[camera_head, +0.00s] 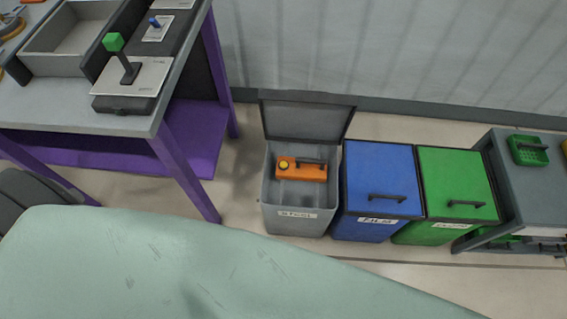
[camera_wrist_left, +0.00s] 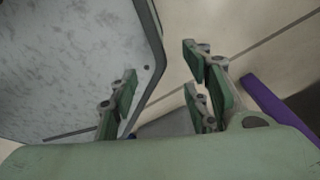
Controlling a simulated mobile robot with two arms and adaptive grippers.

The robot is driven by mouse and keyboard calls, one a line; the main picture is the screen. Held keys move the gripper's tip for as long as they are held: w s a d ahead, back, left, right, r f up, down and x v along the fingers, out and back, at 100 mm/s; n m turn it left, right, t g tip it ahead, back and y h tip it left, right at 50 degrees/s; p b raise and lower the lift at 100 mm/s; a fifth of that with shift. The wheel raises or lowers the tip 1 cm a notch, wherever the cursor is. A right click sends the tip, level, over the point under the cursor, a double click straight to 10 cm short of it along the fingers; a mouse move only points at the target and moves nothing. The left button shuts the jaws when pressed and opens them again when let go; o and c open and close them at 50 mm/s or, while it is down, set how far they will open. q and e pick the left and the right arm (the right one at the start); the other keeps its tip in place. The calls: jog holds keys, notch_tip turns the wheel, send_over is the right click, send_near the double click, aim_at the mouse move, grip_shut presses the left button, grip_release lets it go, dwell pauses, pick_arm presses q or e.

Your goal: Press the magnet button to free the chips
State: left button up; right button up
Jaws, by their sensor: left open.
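An orange magnet block (camera_head: 302,169) with a dark handle lies within the mouth of the open grey bin (camera_head: 298,213) in the head view. A round yellow button (camera_head: 283,164) sits at its left end. I cannot tell if the block rests on something or hangs there. No chips can be made out. My left gripper (camera_wrist_left: 165,92) shows in the wrist view with its green-padded fingers spread and nothing between them. The magnet is not recognisable in that view. My right gripper is in neither view.
Right of the grey bin stand a closed blue bin (camera_head: 381,179) and a closed green bin (camera_head: 455,183), then a grey table (camera_head: 540,190). A purple-legged workbench (camera_head: 70,105) is at left. The grey bin's lid (camera_head: 306,117) stands up behind it. My pale green arm covers the lower foreground.

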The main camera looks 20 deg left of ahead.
pick_arm(q)
grip_shut()
dwell(1.4)
